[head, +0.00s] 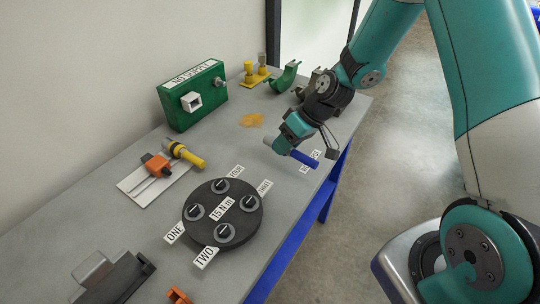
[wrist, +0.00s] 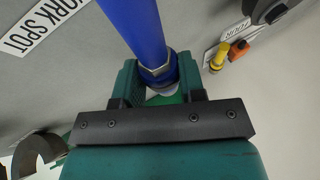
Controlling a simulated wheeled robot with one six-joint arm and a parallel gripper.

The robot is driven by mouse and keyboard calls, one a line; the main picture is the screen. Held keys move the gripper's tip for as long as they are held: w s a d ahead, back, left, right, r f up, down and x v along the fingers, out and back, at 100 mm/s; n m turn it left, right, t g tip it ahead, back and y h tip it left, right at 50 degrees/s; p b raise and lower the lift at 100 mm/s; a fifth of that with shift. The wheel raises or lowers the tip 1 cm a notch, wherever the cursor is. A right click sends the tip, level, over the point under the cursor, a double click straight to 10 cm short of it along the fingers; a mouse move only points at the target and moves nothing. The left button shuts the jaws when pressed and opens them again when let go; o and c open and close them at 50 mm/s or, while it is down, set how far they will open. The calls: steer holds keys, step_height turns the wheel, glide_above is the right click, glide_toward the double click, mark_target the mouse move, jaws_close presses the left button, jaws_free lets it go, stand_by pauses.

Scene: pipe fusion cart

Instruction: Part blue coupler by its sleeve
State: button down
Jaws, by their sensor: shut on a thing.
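The blue coupler shows as a blue tube (head: 304,158) in the head view, held slanted near the table's right edge beside the WORK SPOT label (head: 309,163). A grey end (head: 268,141) sticks out on the other side of my gripper (head: 285,147). In the wrist view the blue tube (wrist: 134,25) runs up out of the picture, and its collar with flat faces (wrist: 158,73) sits between the two green jaws of my gripper (wrist: 158,80). The jaws are shut on it. The part beyond the collar is mostly hidden by the gripper.
A black round plate (head: 223,212) with several sockets stands in the middle of the table. Behind it are a white slide base (head: 138,183) with orange and yellow parts and a green box (head: 193,95). Green cradles (head: 285,78) stand at the far end.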

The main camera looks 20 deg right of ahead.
mark_target(278, 165)
steer(key=shift+w+a+r+n, duration=0.1)
steer(key=shift+w+a+n, duration=0.1)
steer(key=shift+a, duration=0.2)
steer(key=shift+w+a+r+n, duration=0.1)
steer(key=shift+a+n, duration=0.1)
steer(key=shift+a, duration=0.15)
steer(key=shift+a+r+g, duration=0.3)
steer(key=shift+r, duration=0.1)
steer(key=shift+d+f+b, duration=0.1)
steer(key=shift+f+b, duration=2)
steer(key=shift+f, duration=0.55)
steer(key=shift+f, duration=0.15)
steer(key=c, duration=0.6)
jaws_free()
steer(key=shift+s, duration=0.1)
steer(key=shift+d, duration=0.1)
